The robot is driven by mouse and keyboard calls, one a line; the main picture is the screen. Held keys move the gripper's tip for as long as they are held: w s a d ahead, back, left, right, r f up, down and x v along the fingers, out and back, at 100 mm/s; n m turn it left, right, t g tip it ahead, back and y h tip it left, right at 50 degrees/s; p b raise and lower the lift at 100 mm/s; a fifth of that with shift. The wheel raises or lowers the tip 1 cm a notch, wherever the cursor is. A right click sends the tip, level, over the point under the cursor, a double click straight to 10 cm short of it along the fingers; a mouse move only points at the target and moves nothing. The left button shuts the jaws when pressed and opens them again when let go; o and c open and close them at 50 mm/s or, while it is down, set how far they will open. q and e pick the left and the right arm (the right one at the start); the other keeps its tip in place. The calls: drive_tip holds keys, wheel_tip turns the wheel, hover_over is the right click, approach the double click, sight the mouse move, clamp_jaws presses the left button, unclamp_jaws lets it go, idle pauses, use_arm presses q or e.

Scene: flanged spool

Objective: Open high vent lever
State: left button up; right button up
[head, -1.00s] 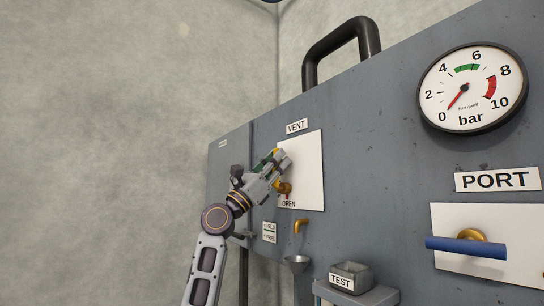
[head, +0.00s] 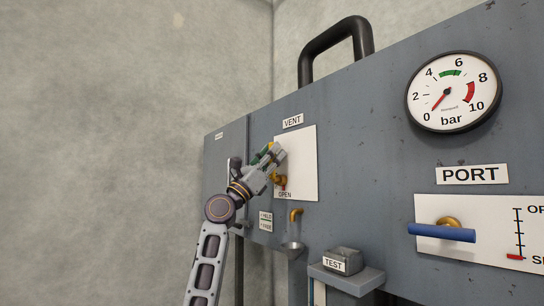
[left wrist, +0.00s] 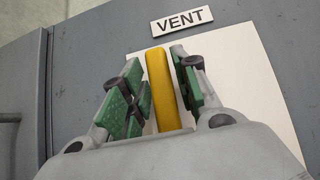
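The yellow vent lever (left wrist: 164,92) stands up from its brass hub (head: 278,180) on a white plate (head: 309,165) under the VENT label (head: 292,121). The word OPEN (head: 285,195) is printed low on this plate. My left gripper (head: 272,155) is at the lever's upper part. The gripper hides much of the lever in the head view. My right gripper is not in view.
A brass spout (head: 295,214) and a funnel (head: 291,249) are below the plate. A TEST block (head: 342,260) sits on a small shelf at the lower right. The blue PORT lever (head: 441,232) and a gauge (head: 452,92) reading near 0 are farther right. The left is open toward a bare wall.

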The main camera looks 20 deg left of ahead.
use_arm(q)
drive_tip(key=shift+o, duration=0.5)
drive_tip(key=v, duration=1.2)
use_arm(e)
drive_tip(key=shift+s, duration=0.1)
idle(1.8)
